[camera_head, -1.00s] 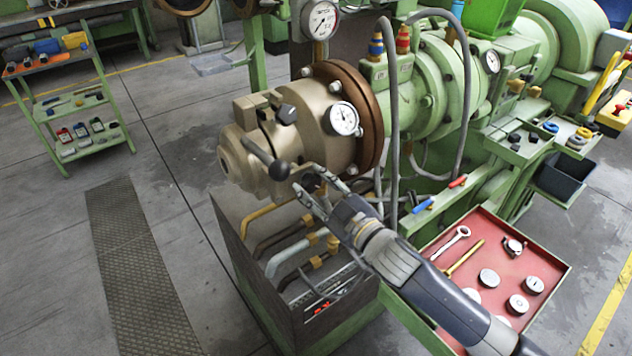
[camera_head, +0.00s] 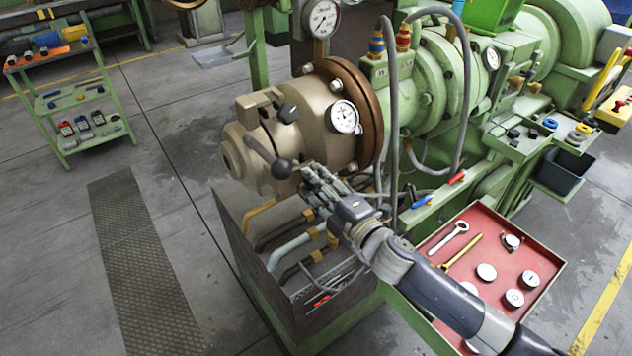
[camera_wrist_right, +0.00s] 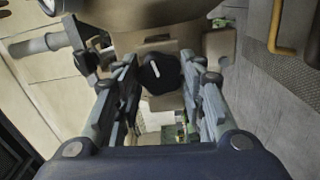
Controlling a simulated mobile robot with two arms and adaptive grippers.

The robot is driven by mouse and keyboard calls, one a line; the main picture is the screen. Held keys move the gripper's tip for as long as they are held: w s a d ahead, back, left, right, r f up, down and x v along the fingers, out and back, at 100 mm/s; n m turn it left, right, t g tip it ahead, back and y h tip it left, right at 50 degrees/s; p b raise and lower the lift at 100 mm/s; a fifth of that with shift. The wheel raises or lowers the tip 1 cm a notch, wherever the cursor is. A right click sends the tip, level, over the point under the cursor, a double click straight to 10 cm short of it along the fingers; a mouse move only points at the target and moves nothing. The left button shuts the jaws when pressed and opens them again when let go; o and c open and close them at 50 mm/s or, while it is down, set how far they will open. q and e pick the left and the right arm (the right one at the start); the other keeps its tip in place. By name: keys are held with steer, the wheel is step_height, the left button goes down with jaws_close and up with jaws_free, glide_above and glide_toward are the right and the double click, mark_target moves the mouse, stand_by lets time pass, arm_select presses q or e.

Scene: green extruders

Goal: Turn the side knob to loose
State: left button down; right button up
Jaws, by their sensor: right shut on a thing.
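The side knob (camera_wrist_right: 160,72) is black with a white line on its face and shows in the right wrist view. It sits between the two fingers of my right gripper (camera_wrist_right: 161,82), which is shut on it. In the head view my right gripper (camera_head: 312,177) reaches the lower right side of the bronze extruder head (camera_head: 300,130). There its fingers hide the side knob. The white line points up and slightly left in the wrist view. My left gripper is not in view.
A lever with a dark ball end (camera_head: 282,168) sticks out just left of my right gripper. Another black knob (camera_head: 287,113) is on top of the head. Pipes (camera_head: 290,250) run below. A red tray (camera_head: 528,262) with tools and discs lies right of my arm.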

steer(key=shift+n, duration=1.6)
steer(key=o, duration=1.1)
steer(key=shift+s+d+f, duration=0.1)
steer(key=v, duration=1.1)
steer(key=shift+s+d, duration=0.2)
steer(key=shift+s, duration=0.1)
